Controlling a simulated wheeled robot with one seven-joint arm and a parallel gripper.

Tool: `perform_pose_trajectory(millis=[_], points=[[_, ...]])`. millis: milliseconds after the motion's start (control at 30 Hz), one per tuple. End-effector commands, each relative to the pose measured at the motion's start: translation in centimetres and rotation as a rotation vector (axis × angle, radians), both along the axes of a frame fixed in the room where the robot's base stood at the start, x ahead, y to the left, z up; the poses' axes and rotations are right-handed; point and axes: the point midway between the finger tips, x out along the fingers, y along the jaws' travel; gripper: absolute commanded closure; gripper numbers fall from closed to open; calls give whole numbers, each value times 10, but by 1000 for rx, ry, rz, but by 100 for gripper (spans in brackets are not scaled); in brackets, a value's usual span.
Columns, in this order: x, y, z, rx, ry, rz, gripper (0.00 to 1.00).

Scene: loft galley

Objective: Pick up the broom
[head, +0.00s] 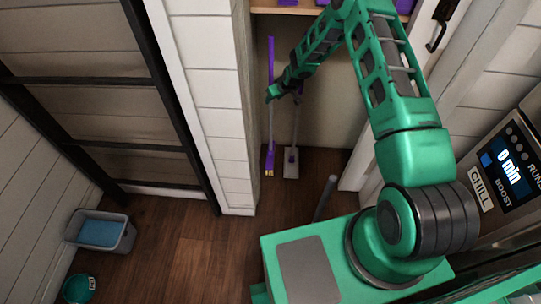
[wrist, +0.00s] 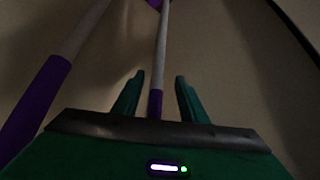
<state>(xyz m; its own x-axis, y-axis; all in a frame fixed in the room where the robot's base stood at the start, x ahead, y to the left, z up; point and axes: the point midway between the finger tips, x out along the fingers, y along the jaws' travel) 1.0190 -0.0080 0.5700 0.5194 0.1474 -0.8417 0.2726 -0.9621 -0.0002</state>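The broom (head: 270,150), with a purple handle and a short yellowish bristle end at the floor, stands upright in the closet. My gripper (head: 274,92) is at the end of my arm, reaching into the closet by the upper part of the handle. In the wrist view my gripper (wrist: 156,85) is open, its two green fingers apart. A thin purple and pale pole (wrist: 160,60) shows in line with the gap between them. I cannot tell whether it is between the fingers or beyond them, nor which tool it is.
A long-handled tool with a grey flat head (head: 291,163) stands just right of the broom. Purple items (head: 287,2) lie on the shelf above. A grey bin (head: 101,232) and a green bucket (head: 78,288) are at lower left. The wooden floor (head: 190,255) between is clear.

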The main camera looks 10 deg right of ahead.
Motion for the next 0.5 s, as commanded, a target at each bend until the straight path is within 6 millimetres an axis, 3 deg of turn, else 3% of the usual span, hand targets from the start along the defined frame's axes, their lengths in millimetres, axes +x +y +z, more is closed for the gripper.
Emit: perform_pose_trajectory(millis=[300,500], points=[[21,3,-34,-1,1,-1,61],[25,4,-39,0,0,-1,61]])
